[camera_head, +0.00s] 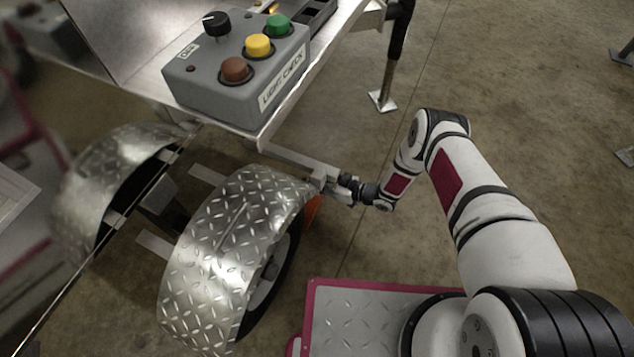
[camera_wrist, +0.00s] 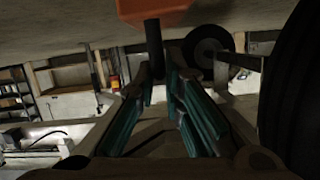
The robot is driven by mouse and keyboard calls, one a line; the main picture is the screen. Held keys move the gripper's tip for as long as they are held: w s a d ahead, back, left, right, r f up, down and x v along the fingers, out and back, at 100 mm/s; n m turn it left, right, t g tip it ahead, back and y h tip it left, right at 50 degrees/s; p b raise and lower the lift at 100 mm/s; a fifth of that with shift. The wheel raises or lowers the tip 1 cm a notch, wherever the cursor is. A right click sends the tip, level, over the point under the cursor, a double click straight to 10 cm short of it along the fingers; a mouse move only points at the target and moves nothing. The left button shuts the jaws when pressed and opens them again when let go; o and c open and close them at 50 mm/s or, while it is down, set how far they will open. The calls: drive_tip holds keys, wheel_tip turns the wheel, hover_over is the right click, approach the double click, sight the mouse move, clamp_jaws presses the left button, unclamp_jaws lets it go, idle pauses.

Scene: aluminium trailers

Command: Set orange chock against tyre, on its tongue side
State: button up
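The orange chock (camera_head: 313,212) shows as a small sliver beside the tyre (camera_head: 288,265), under the trailer's edge and mostly hidden by the fender and my gripper. In the wrist view the orange chock (camera_wrist: 155,10) is at the top edge, with a dark upright handle (camera_wrist: 153,45) running from it to between my fingertips. My gripper (camera_head: 340,190) reaches in from the right; in the wrist view its teal-padded fingers (camera_wrist: 159,78) close narrowly around the handle. The black tyre (camera_wrist: 295,90) fills the right edge there. I cannot tell whether the chock touches the tyre or floor.
The diamond-plate fender (camera_head: 225,250) covers the tyre. A grey control box (camera_head: 240,65) sits on the trailer above. A support leg (camera_head: 388,75) stands beyond my arm. Another wheel (camera_wrist: 208,48) shows in the wrist view. Concrete floor to the right is mostly open.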

drive_tip(key=o, duration=0.3)
drive_tip(key=shift+o, duration=0.2)
drive_tip(key=shift+d, duration=0.1)
drive_tip(key=p+v, duration=0.4)
drive_tip(key=v, duration=0.8)
